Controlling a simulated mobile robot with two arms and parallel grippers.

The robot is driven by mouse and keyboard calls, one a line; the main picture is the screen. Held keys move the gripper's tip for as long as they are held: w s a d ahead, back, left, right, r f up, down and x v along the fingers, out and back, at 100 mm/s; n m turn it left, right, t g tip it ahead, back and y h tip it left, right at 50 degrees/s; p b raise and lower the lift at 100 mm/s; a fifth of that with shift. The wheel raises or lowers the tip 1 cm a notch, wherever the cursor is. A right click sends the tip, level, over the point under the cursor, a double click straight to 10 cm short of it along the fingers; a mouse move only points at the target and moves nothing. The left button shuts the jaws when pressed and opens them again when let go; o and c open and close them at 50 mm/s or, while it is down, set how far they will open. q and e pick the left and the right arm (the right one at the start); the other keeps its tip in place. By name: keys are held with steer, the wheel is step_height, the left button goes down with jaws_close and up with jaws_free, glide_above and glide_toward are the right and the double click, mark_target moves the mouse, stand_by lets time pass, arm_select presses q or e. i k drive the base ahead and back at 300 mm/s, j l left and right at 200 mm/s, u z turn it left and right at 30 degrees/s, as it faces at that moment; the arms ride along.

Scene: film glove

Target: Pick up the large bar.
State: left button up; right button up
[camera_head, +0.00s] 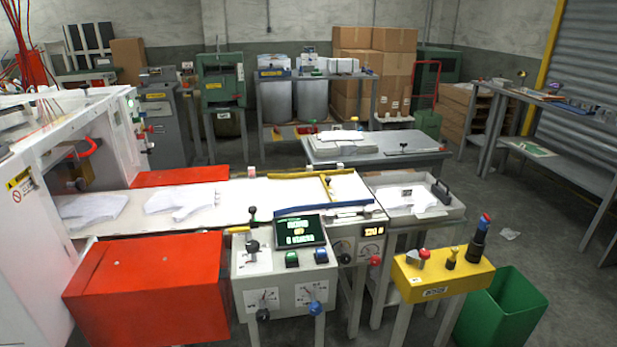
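Two long bars lie at the right end of the white conveyor bed (235,193). One is a yellow bar (298,175) across the far side, with a short yellow piece near its middle. The other is a blue bar (322,207) along the near side, just behind the control box. I cannot tell which of them is the large bar. Neither of my grippers is in view, and nothing is seen holding either bar.
White glove-shaped film pieces (182,200) lie on the bed. A control box (285,275) with levers, a yellow button box (442,272), a green bin (503,305) and red housings (150,290) crowd the near side. Open floor lies at the right.

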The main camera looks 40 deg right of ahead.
mark_target(329, 186)
steer(key=z, duration=1.2)
